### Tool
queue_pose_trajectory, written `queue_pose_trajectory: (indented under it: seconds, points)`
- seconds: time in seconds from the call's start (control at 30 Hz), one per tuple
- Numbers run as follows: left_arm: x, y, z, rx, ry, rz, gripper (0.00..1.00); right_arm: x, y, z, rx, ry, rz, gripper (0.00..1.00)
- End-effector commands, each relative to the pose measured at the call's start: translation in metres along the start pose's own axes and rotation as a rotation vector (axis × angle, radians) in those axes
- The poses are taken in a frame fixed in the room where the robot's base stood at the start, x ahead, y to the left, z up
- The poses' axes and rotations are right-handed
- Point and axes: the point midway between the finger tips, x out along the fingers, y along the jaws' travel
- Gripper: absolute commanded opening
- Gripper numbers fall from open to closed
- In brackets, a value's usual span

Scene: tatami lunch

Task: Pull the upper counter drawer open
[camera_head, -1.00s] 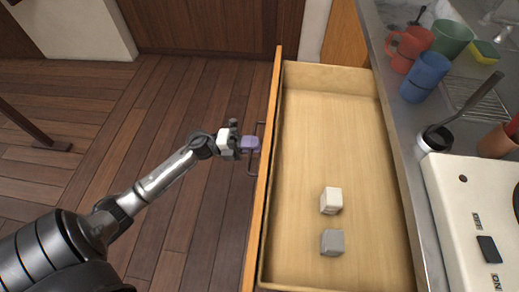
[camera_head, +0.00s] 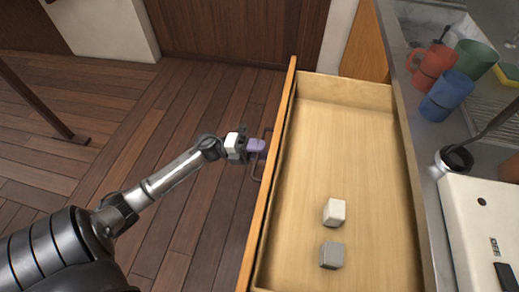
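The upper counter drawer (camera_head: 345,150) stands pulled out from the counter, its pale wooden inside in full view. Its front panel (camera_head: 268,190) faces left and has a thin dark bar handle (camera_head: 256,177). My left gripper (camera_head: 258,147) is at the handle, with its purple fingertips against the bar near its far end. The fingers look close together, but the view does not show clearly whether they close around the bar. A white cube (camera_head: 334,212) and a grey cube (camera_head: 331,256) lie in the drawer. My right gripper is not in view.
The counter (camera_head: 404,108) on the right holds a red mug (camera_head: 431,66), a blue cup (camera_head: 447,95), a green cup (camera_head: 475,59), a dark-rimmed container (camera_head: 455,160) and a white appliance (camera_head: 483,215). The wooden floor (camera_head: 180,115) left of the drawer is clear.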

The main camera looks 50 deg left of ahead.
Motion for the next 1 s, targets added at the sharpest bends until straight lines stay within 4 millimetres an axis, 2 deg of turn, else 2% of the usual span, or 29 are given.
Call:
queue_pose_trajectory:
  seconds: [0.23,0.37,0.8,1.0]
  points:
    - [-0.001,0.000,0.000,0.000,-0.002,0.000,0.37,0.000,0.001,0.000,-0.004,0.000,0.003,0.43]
    - [-0.011,0.001,0.001,0.000,-0.003,0.002,0.37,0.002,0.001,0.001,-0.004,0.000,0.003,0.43]
    - [-0.094,0.002,0.000,-0.001,-0.003,0.003,0.37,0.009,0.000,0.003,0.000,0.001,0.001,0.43]
    - [-0.122,0.001,0.000,-0.001,-0.001,0.002,0.37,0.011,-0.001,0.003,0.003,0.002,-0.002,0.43]
